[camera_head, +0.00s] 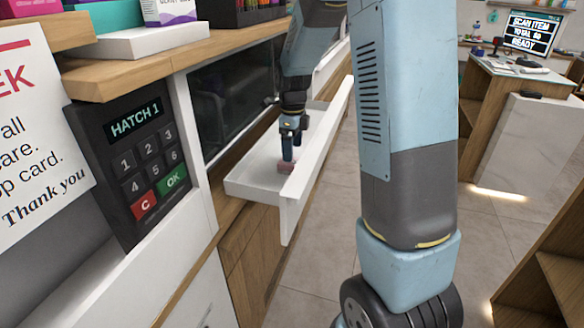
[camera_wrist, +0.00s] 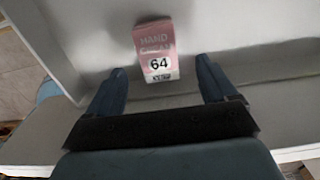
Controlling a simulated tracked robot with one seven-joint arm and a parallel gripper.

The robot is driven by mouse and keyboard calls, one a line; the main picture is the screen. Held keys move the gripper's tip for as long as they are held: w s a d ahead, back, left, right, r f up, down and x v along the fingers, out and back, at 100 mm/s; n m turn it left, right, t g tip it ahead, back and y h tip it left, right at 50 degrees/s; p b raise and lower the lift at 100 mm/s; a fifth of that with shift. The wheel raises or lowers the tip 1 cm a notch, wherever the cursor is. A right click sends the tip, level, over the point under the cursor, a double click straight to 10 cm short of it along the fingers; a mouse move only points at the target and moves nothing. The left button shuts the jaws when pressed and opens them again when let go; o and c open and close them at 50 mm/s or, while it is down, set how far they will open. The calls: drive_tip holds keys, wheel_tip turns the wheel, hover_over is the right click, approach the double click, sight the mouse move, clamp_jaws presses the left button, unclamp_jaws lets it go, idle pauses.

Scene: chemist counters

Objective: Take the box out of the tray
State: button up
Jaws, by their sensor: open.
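The tray (camera_head: 258,186) is a white open drawer standing out from the counter below a dark hatch window. A small pink box (camera_head: 286,168) lies inside it, close to the tray's front wall. In the wrist view the box (camera_wrist: 155,45) is pink with a white label reading "HAND CREAM" and "64". My gripper (camera_head: 289,158) reaches down into the tray over the box. In the wrist view its two fingers (camera_wrist: 160,85) are apart, with the box between and slightly beyond their tips. I cannot tell whether a finger touches it. Part of the box is hidden by my gripper.
A keypad (camera_head: 135,160) showing "HATCH 1" is on the counter front at left. A white platform (camera_head: 150,40) with boxes stands on the wooden counter above. The tray's tall front panel (camera_head: 318,150) is close to my arm. Open floor lies to the right.

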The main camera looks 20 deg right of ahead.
sight(294, 162)
drive_tip(key=shift+s+d+f, duration=0.1)
drive_tip(key=shift+f, duration=1.45)
drive_tip(key=shift+s+d+f, duration=0.1)
drive_tip(key=shift+f, duration=1.4)
drive_tip(key=shift+c, duration=0.2)
drive_tip(key=c, duration=1)
drive_tip(key=shift+r, duration=0.15)
